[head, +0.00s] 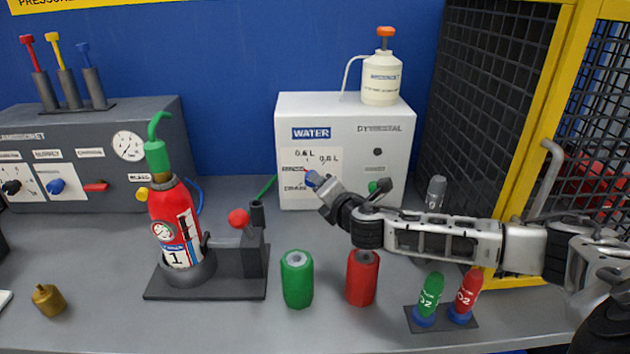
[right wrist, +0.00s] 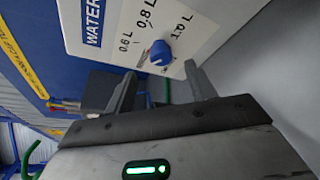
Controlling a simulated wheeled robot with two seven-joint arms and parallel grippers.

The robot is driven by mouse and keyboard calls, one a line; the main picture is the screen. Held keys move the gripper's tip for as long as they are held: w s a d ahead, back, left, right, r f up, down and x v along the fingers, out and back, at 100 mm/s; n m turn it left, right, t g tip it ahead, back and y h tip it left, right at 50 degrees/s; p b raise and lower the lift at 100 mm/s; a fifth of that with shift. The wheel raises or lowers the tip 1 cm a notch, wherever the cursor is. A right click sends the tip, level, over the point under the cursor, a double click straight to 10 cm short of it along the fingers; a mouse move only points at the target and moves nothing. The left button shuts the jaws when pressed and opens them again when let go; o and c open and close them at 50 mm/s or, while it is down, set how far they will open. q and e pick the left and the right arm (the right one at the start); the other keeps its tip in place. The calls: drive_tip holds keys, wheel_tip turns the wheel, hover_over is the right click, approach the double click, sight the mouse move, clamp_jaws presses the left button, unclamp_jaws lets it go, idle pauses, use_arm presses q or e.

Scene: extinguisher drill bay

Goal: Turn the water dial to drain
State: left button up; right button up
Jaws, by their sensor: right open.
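The white water box (head: 345,110) stands at the back of the bench with a WATER label and a dial plate. Its blue water dial (head: 311,178) is partly hidden by my right gripper (head: 322,189) in the head view. In the right wrist view the dial (right wrist: 161,53) shows as a round blue knob with a small white mark, among litre labels; other labels are too small to read. My right gripper (right wrist: 160,75) is open, its fingers pointing at the dial's two sides. I cannot tell whether they touch it. My left gripper is not in view.
A red extinguisher (head: 175,225) stands in a dark stand at left. A green cylinder (head: 297,280) and a red cylinder (head: 362,278) stand below my right arm. Two small O2 bottles (head: 430,295) stand at right, near the yellow-framed mesh cage (head: 490,100).

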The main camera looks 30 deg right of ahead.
drive_tip(key=x, duration=0.7)
drive_tip(key=shift+w+f+p, duration=0.2)
drive_tip(key=shift+w+p, duration=0.05)
drive_tip(key=shift+p, duration=0.1)
drive_tip(key=c, duration=1)
